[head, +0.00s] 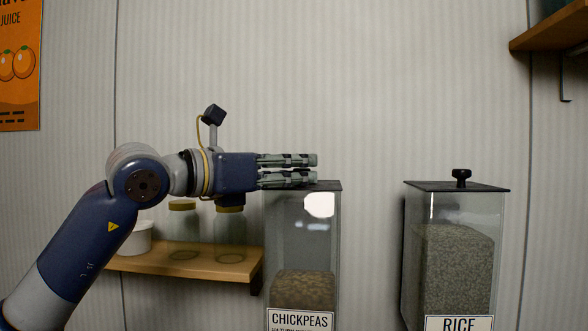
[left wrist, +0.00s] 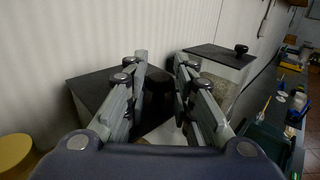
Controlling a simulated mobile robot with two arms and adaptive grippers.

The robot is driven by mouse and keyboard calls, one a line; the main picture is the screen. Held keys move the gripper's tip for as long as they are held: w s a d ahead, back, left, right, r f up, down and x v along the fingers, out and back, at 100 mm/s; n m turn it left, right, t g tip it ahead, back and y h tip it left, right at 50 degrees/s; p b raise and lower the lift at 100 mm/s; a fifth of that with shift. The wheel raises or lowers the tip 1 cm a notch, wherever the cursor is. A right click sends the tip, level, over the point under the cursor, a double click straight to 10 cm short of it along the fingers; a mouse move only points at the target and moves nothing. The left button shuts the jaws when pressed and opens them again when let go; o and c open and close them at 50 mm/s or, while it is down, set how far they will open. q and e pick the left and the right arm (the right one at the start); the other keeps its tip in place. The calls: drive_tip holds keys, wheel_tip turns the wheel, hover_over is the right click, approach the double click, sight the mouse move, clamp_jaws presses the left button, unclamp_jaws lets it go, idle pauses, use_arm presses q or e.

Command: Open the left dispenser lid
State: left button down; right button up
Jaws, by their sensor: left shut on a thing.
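The left dispenser is a clear bin labelled CHICKPEAS (head: 303,235), partly full. Its flat dark lid (head: 328,186) lies level on top in the head view. The lid also shows in the left wrist view (left wrist: 92,88). My left gripper (head: 316,169) lies level just over this lid, coming from the left. In the left wrist view its fingers (left wrist: 161,60) stand on both sides of the lid's black knob (left wrist: 157,88) and are shut on it. The fingers hide the knob in the head view. My right gripper is not in view.
A RICE dispenser (head: 452,262) with a dark knobbed lid (head: 425,185) stands to the right, with a gap between. A wooden shelf (head: 215,264) with jars (head: 230,232) and a white pot (head: 136,240) is behind my left arm. Another shelf (head: 553,38) is at upper right.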

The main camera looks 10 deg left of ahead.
use_arm(q)
drive_tip(key=shift+r, duration=0.15)
drive_tip(key=r+n+p, duration=0.1)
drive_tip(key=p, duration=0.1)
drive_tip(key=w+r+g+y+p, duration=0.1)
drive_tip(key=r+p, duration=0.1)
drive_tip(key=p, duration=0.1)
drive_tip(key=r+n+g+p, duration=0.1)
drive_tip(key=p, duration=0.1)
drive_tip(key=shift+w+r+n+y+p, duration=0.3)
drive_tip(key=shift+w+r+p, duration=0.05)
drive_tip(key=shift+w+p, duration=0.05)
drive_tip(key=shift+w+r+g+p, duration=0.1)
drive_tip(key=shift+w+g+p, duration=0.15)
drive_tip(key=shift+g+p, duration=0.1)
drive_tip(key=shift+w+a+r+p, duration=0.1)
drive_tip(key=shift+w+r+p, duration=0.15)
drive_tip(key=shift+r+p, duration=0.2)
drive_tip(key=shift+w+r+p, duration=0.3)
drive_tip(key=shift+w+r, duration=0.2)
drive_tip(key=shift+r, duration=0.05)
